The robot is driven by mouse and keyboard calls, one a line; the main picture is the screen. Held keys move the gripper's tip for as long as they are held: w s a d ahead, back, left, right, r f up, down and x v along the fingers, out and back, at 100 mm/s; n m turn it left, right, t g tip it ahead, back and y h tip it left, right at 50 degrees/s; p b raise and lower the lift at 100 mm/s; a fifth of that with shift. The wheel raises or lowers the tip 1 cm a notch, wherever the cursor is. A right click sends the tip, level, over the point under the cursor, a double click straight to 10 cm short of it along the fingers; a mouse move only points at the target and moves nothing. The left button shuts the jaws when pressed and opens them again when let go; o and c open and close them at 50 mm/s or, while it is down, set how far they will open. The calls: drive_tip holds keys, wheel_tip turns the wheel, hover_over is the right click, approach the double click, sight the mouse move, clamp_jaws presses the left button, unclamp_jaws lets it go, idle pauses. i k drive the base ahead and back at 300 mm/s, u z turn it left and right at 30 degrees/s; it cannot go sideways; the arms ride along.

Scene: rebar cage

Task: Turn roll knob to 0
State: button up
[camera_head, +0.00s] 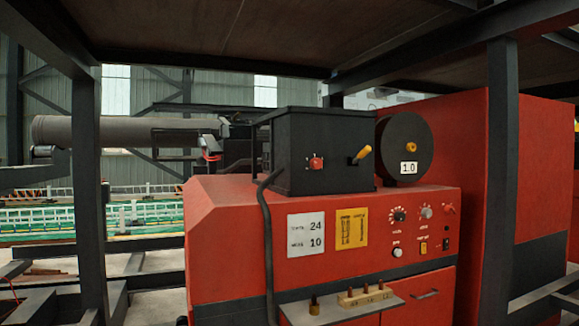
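The red machine (240,250) has a control panel on its front right. On it sit a black round knob with marks around it (398,215), a grey knob (426,211) and a small red knob or switch (448,208). The labels under them are too small to read, so I cannot tell which is the roll knob or where it points. Lower down are a white button (397,253), a small yellow-labelled switch (423,247) and a black switch (446,244). My gripper is not seen in this view.
A black box (320,150) with a red knob and yellow-tipped lever stands on the machine, beside a black disc (405,130) tagged 1.0. A shelf (340,308) with pegs juts out below the panel. Dark posts (498,180) stand right and left. A black cable hangs in front.

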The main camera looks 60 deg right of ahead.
sight(316, 164)
drive_tip(key=u, duration=0.85)
drive_tip(key=i, duration=0.55)
drive_tip(key=z, duration=2.55)
drive_tip(key=i, duration=0.1)
drive_tip(key=u, duration=1.05)
